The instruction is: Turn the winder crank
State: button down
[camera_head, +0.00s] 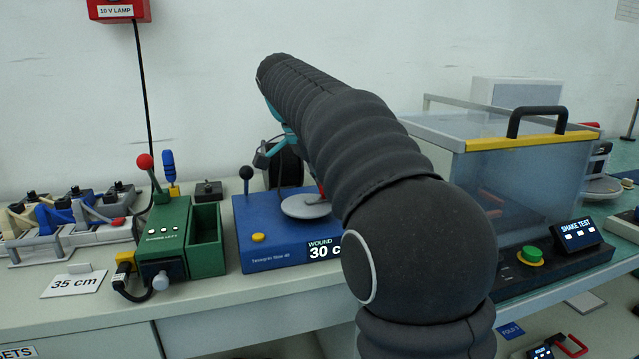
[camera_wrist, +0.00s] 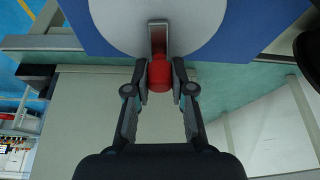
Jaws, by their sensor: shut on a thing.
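The winder (camera_head: 262,222) is a blue box on the bench, with a pale disc (camera_head: 305,207) on top, a black-knobbed lever, a yellow button and a display reading "WOUND 30 c", its end hidden by my arm. In the wrist view, the crank is a grey arm (camera_wrist: 158,38) on the pale disc (camera_wrist: 115,22), ending in a red handle (camera_wrist: 159,76). My gripper (camera_wrist: 160,68) is shut on the red handle, one finger on each side. In the head view my arm hides most of the gripper and crank.
A clear-walled tank (camera_head: 530,190) with a "SHAKE TEST" panel stands to the right. A black cable hangs from a red lamp box (camera_head: 118,9).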

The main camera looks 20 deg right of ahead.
jog(key=m, duration=0.2)
jog(key=s+m+g, duration=0.1)
jog(key=shift+s+a+m, duration=0.1)
jog(key=shift+m, duration=0.3)
jog(key=shift+s+a+m+g+y, duration=0.1)
jog(key=shift+s+m+g+y, duration=0.2)
jog(key=shift+m, duration=0.55)
jog(key=shift+s+a+m+g+y, duration=0.1)
jog(key=shift+s+m+g, duration=0.15)
jog(key=shift+m+g, duration=0.45)
jog(key=shift+m, duration=0.35)
jog(key=c, duration=1)
grip_release()
jog(key=shift+a, duration=0.1)
jog(key=shift+s, duration=0.1)
